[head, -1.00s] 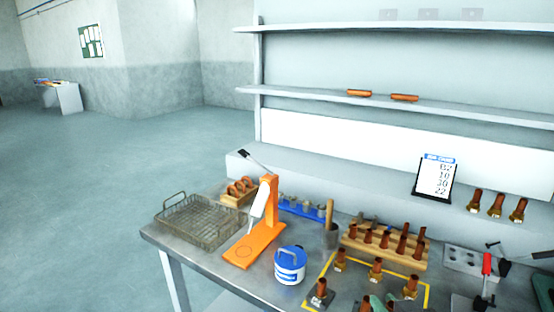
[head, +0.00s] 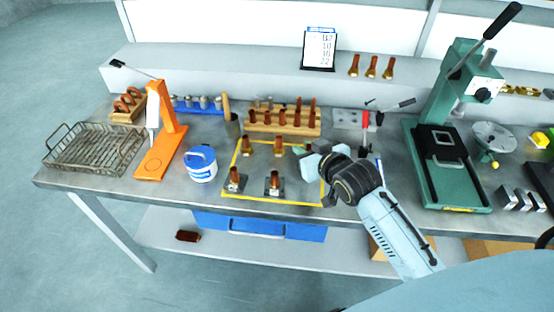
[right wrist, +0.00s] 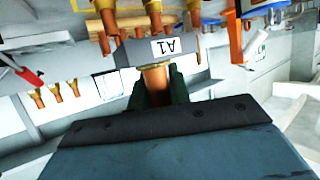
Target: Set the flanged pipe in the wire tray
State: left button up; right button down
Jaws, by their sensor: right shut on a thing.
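The wire tray (head: 95,149) is an empty-looking grey mesh basket with raised handles, at the left end of the bench. My right gripper (head: 309,156) is over the right side of the yellow-outlined area, far from the tray. In the right wrist view its dark green fingers (right wrist: 156,88) are shut on a copper flanged pipe (right wrist: 155,76). The pipe's far end meets a grey block (right wrist: 150,48) marked A1; I cannot tell whether it is seated in it. In the head view the gripper hides the held pipe. My left gripper is not in view.
Between gripper and tray stand an orange stand (head: 160,140), a blue-and-white tub (head: 201,165) and other copper pipes (head: 235,178) on bases. A wooden rack (head: 283,128) of pipes is behind. A green press (head: 450,170) stands at the right.

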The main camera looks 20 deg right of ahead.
jog(key=f, duration=0.5)
jog(key=f+b, duration=0.1)
jog(key=f, duration=0.4)
jog(key=shift+d, duration=0.2)
jog(key=c, duration=1.3)
grip_release()
jog(key=shift+f, duration=0.15)
